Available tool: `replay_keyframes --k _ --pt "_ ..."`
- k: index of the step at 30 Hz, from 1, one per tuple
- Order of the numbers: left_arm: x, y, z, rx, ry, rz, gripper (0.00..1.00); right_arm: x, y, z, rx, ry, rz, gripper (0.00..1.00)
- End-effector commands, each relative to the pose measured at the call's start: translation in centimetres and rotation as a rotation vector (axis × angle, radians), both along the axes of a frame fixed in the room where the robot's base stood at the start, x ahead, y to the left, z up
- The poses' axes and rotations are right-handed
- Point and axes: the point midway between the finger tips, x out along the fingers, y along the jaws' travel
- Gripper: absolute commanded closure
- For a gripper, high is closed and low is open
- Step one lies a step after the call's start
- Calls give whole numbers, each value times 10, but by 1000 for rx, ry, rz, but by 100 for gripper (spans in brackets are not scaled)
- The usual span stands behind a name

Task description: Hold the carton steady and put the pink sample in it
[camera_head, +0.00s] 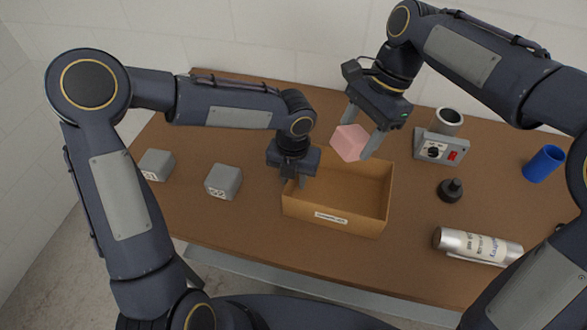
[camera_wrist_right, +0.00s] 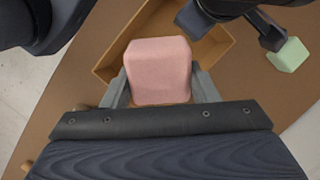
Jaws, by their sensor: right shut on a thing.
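The pink sample (camera_head: 350,142) is a rounded cube held in the air above the far part of the carton. My right gripper (camera_head: 366,141) is shut on it, with a finger on either side; the sample (camera_wrist_right: 158,70) fills the space between the fingers in the right wrist view. The carton (camera_head: 335,213) is an open tan box with a white label on its front wall. My left gripper (camera_head: 296,182) is at the carton's left wall, fingers pointing down. I cannot tell whether its fingers are closed on the wall.
Two grey numbered blocks (camera_head: 223,181) (camera_head: 156,165) stand left. Right of the carton are a device with a red switch (camera_head: 438,147), a black knobbed piece (camera_head: 450,190), a blue cup (camera_head: 543,163) and a silver cylinder (camera_head: 478,246). A pale green block (camera_wrist_right: 288,55) shows in the wrist view.

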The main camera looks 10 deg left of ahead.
Motion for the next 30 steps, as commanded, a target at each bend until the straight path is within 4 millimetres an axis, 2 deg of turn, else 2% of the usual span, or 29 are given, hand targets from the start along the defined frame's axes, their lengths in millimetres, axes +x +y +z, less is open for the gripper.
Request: replay_keyframes --k 8,15,23,30 --pt "0 0 -1 0 0 0 71 0 0 0 0 0 0 68" --pt "0 0 -1 0 0 0 100 0 0 0 0 0 0 68" --pt "0 0 -1 0 0 0 100 0 0 -2 -1 1 0 68" --pt "0 0 -1 0 0 0 100 0 0 -18 -1 2 0 68"
